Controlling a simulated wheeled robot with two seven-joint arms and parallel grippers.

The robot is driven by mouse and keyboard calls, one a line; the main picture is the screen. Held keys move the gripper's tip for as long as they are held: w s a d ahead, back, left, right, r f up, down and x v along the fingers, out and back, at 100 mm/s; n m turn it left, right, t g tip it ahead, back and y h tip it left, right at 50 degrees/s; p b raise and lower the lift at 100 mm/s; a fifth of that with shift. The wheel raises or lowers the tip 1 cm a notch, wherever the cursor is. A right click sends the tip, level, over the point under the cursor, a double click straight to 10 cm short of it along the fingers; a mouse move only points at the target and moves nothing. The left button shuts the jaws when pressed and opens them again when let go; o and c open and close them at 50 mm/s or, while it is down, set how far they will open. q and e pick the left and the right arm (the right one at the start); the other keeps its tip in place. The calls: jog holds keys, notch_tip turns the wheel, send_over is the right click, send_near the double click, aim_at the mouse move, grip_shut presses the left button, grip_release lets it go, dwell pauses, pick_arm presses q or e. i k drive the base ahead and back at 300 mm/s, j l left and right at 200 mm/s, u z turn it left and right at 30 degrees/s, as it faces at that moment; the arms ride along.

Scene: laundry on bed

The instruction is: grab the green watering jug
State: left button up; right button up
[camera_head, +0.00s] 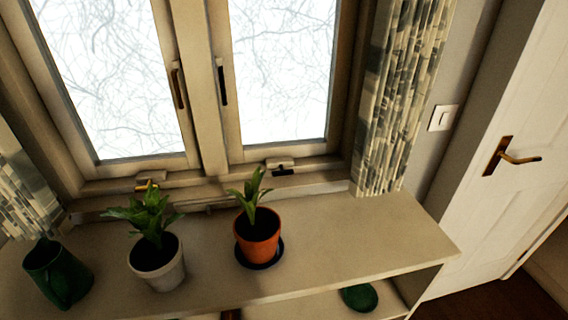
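The green watering jug (58,275) is dark green and stands at the left end of the pale shelf top (330,245), below the window. Its opening faces up and it looks slightly tilted in the picture. It stands left of a plant in a whitish pot, with a small gap between them. Neither of my grippers shows in the head view, so nothing is seen touching the jug.
A plant in a whitish pot (158,268) and one in an orange pot (257,238) on a dark saucer stand on the shelf. A green round object (359,297) lies on the lower shelf. The shelf top's right part is clear. A white door (510,130) is at right.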

aim_at(63, 279)
jog(key=u, duration=1.85)
